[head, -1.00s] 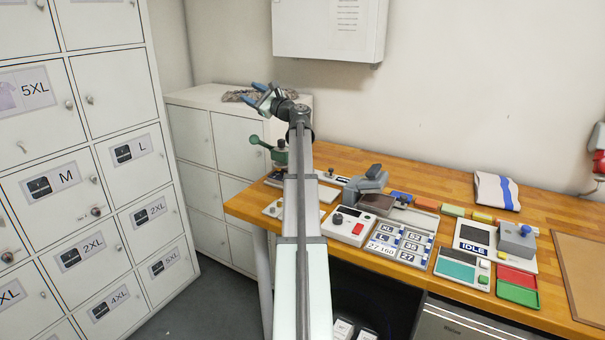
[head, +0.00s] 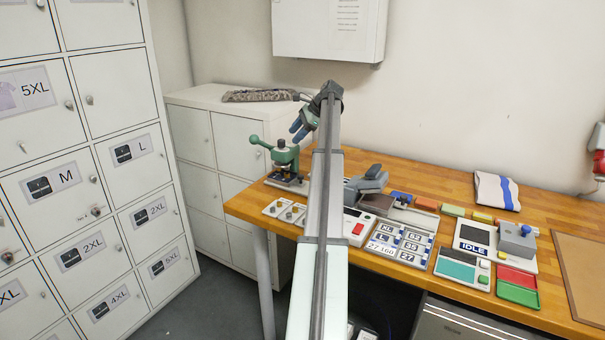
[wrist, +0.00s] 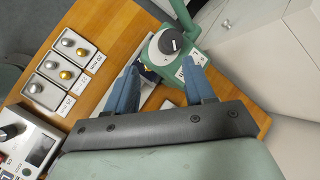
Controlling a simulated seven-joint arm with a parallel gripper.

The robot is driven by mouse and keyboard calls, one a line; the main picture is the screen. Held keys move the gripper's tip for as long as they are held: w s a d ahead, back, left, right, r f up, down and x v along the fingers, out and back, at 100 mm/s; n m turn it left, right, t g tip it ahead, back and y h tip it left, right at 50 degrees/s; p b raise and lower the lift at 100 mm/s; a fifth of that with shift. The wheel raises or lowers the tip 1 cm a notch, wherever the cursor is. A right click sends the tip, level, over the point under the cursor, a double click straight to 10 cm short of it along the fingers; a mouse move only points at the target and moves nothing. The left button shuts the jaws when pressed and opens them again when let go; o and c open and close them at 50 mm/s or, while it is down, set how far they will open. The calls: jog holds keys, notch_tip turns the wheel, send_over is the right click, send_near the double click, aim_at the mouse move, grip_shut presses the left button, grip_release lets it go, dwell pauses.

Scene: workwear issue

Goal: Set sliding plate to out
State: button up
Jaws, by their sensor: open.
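A green press (head: 284,154) with a lever stands on the far left end of the wooden table. A flat dark base (head: 284,181) lies under it; I cannot make out how far a sliding plate is in or out. In the wrist view the green press (wrist: 188,54) shows from above, with a round black-and-white dial and a label. My gripper (head: 298,131) is open and empty, with blue fingers above and just right of the press. In the wrist view the gripper (wrist: 162,82) has its fingertips near the press body, which with the fingers hides part of the base.
Trays with silver and gold knobs (wrist: 69,58) sit beside the press. A device with a red button (head: 357,229) and a number board (head: 398,243) stand to the right. White lockers (head: 209,140) stand behind the table's left end. My arm covers part of the table.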

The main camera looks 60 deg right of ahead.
jog(key=s+d+f+g, duration=0.3)
jog(key=s+g, duration=0.1)
jog(key=s, duration=0.2)
jog(key=m, duration=0.1)
send_near(301, 176)
jog(key=shift+y, duration=0.4)
jog(key=x, duration=0.5)
jog(key=d+x, duration=0.1)
jog(key=x, duration=0.2)
jog(key=shift+w+a+f, duration=0.1)
jog(key=shift+w+f, duration=0.1)
jog(key=shift+f, duration=0.1)
grip_shut()
